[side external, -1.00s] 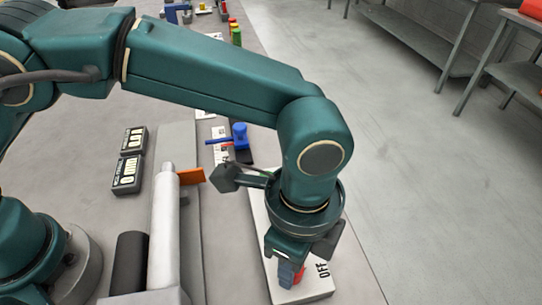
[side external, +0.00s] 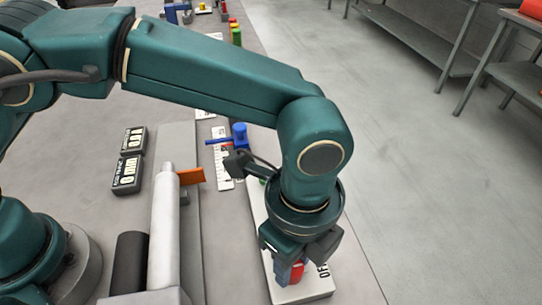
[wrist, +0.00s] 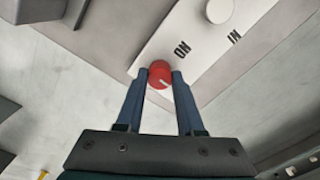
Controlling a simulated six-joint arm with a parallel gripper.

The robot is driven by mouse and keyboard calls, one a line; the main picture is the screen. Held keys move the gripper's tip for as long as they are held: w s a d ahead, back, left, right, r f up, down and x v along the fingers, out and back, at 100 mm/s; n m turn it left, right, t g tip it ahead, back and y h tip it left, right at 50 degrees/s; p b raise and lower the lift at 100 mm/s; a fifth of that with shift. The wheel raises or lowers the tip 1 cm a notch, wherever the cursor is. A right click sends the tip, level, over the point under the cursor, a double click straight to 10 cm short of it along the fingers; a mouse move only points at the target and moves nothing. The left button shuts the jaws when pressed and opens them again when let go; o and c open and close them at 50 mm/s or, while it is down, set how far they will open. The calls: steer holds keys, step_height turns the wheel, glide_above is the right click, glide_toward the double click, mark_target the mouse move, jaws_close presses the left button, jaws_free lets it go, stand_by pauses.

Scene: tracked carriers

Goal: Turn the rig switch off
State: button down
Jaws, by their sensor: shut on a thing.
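The rig switch is a red round knob (side external: 297,271) on a long white plate (side external: 310,288) marked OFF at its near end. In the wrist view the red knob (wrist: 160,74) has a short white mark, and the plate (wrist: 180,40) shows the letters ON and IN. My gripper (side external: 290,270) points down over the plate, its blue fingers closed on the knob. In the wrist view my gripper (wrist: 160,77) has one fingertip on each side of the knob. In the side view the OFF label is partly hidden by my gripper.
A white roller (side external: 163,230) with an orange flag (side external: 191,176) lies left of the plate. Two dark display boxes (side external: 127,174) stand further left. A blue handled part (side external: 239,134) lies behind.

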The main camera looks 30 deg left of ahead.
steer(key=c, duration=0.5)
jaws_free()
steer(key=shift+r, duration=2.6)
